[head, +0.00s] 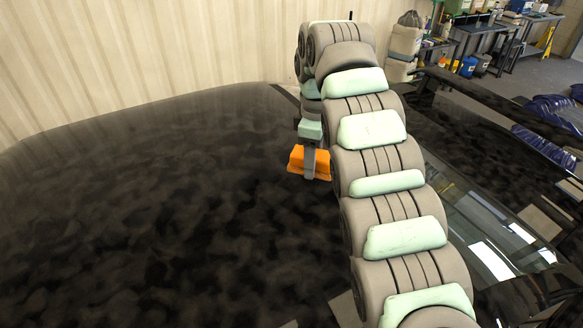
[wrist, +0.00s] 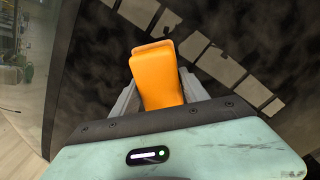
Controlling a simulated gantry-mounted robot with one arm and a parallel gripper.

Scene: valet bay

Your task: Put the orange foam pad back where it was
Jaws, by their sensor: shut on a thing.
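The orange foam pad (head: 296,158) is at the end of my arm in the head view, over the dark glossy car panel (head: 150,190). In the wrist view the orange foam pad (wrist: 157,75) sits between the two grey fingers. My gripper (head: 309,166) is shut on it, and my gripper also shows in the wrist view (wrist: 160,97). Part of the pad is hidden behind a finger in the head view. I cannot tell whether the pad touches the panel.
A pale curtain-like wall (head: 150,50) stands behind the panel. Workbenches (head: 490,28) with bottles and containers are at the back right. Blue coiled material (head: 550,125) lies at the right. The panel left of my arm is clear.

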